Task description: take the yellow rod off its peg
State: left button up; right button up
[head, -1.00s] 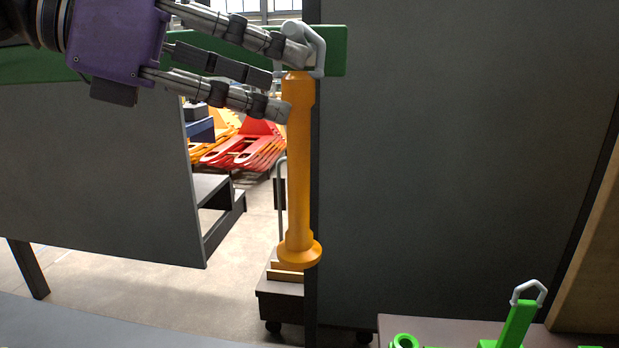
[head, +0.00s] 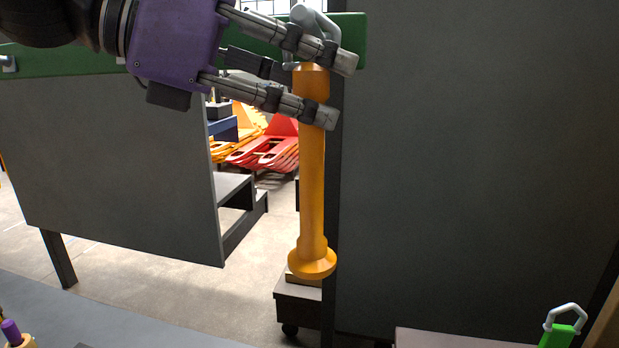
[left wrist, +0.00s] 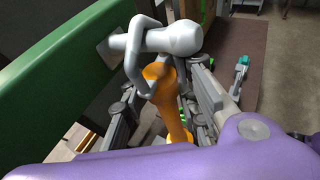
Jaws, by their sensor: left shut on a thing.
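The yellow rod (head: 312,190) is orange-yellow, with a wide flange low down, and hangs upright below the green rail (head: 355,40). Its grey loop (left wrist: 138,68) is around the grey peg (left wrist: 178,40) in the left wrist view, inside the peg's thick rounded end. My left gripper (head: 333,90) is shut on the upper part of the rod, just below the loop. In the head view its fingers reach across the rod and partly cover its top and the loop. My right gripper is not in view.
A dark grey panel (head: 470,170) stands right of the rod, another grey panel (head: 115,165) to its left. A green piece with a grey loop (head: 560,330) is at the lower right. A purple-topped piece (head: 12,332) is at the lower left. Red pallet trucks (head: 268,150) stand far behind.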

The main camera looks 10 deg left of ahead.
pick_arm(q)
grip_shut()
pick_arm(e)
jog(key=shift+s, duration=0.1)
pick_arm(q)
jog(key=shift+r, duration=0.2)
